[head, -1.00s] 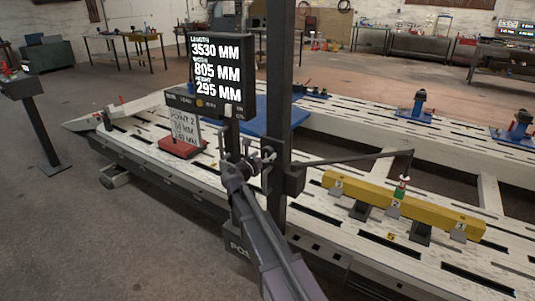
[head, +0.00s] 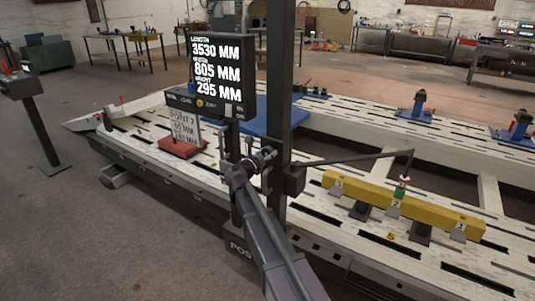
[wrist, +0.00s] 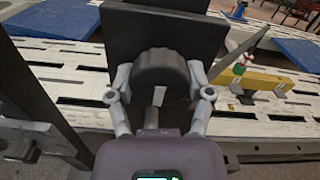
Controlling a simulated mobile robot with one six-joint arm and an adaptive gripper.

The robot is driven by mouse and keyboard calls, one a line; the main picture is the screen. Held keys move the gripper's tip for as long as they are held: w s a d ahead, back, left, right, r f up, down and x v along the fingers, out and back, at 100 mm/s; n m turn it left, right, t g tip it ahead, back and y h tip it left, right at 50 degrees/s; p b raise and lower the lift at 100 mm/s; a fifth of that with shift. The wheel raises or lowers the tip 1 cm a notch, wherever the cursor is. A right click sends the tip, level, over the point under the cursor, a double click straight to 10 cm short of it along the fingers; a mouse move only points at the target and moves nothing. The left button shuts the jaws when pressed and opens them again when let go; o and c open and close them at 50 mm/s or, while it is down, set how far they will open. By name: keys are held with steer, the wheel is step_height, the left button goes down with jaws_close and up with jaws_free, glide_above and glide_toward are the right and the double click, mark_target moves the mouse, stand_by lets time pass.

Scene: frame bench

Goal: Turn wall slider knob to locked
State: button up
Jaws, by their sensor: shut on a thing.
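The slider knob (wrist: 160,73) is a dark, ribbed round knob on a black block in the wrist view. My gripper (wrist: 160,82) has one finger on each side of the knob and is shut on it. In the head view my gripper (head: 262,158) is at the dark upright post (head: 279,90), beside the slider block (head: 295,180). The knob itself is mostly hidden there by my gripper. I see no locked marking on it.
A measuring arm (head: 350,158) reaches right from the post to a yellow bar (head: 408,207) on the slotted white bench (head: 330,235). A display screen (head: 217,68) stands left of the post, above a note card (head: 184,130) and a red base.

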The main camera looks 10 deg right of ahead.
steer(key=shift+m, duration=0.6)
steer(key=m, duration=0.3)
steer(key=shift+m, duration=0.3)
steer(key=m, duration=0.4)
steer(key=shift+m, duration=0.3)
steer(key=m, duration=0.8)
steer(key=shift+m, duration=0.3)
steer(key=o, duration=1.1)
steer(key=shift+o, duration=0.2)
steer(key=shift+s, duration=0.1)
